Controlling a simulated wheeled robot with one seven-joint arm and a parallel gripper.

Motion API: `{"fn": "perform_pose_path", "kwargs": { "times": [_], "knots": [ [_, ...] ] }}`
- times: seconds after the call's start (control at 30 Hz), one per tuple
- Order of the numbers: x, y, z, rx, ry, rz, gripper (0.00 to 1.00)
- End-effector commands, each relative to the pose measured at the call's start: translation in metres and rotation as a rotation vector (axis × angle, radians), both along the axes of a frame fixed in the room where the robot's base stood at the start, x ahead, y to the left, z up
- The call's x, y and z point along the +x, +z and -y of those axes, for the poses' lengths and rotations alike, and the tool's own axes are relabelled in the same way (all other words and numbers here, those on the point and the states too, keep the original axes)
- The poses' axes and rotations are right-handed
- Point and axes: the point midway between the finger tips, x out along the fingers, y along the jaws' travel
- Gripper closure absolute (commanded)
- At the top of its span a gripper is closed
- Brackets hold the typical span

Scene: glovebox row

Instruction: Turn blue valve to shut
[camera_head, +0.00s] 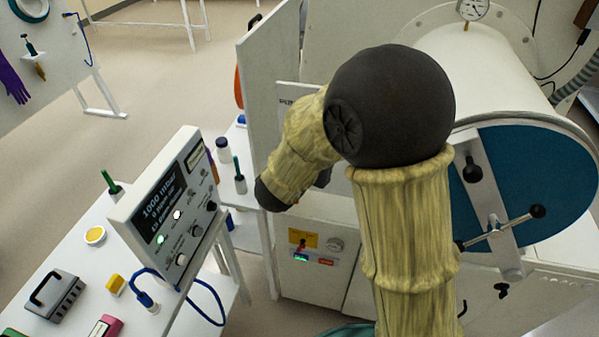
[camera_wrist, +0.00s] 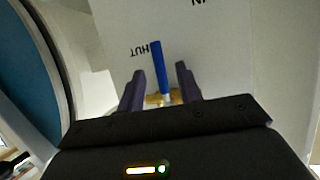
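The blue valve's lever (camera_wrist: 160,68) shows in the wrist view, standing nearly upright in the picture with a slight tilt, on a brass fitting (camera_wrist: 152,100) against a white panel. Printed letters reading "HUT", upside down, lie just left of the lever's tip. My gripper (camera_wrist: 160,72) is open, its two dark purple fingers on either side of the lever. Gaps show between the lever and both fingers, so no grip is visible. In the head view my arm hides the valve and the gripper.
A blue round door (camera_head: 535,185) with a spoked handle is at right. A white cabinet panel (camera_head: 268,60) stands behind my arm. At left, a white table carries a meter box (camera_head: 165,205), a grey case (camera_head: 55,295) and small items. Open floor lies at upper left.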

Motion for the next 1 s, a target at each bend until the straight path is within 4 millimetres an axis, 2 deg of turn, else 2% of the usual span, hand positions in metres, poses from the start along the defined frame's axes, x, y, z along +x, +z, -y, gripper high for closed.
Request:
{"fn": "perform_pose_path", "kwargs": {
  "times": [0.2,0.5,0.7,1.0],
  "knots": [
    [-0.038,0.017,-0.019,0.002,0.006,0.001,0.65],
    [-0.085,0.038,-0.039,0.002,0.004,0.0,0.65],
    [-0.097,0.043,-0.044,0.0,0.001,-0.003,0.65],
    [-0.097,0.043,-0.043,0.0,0.0,-0.003,0.65]
  ]
}}
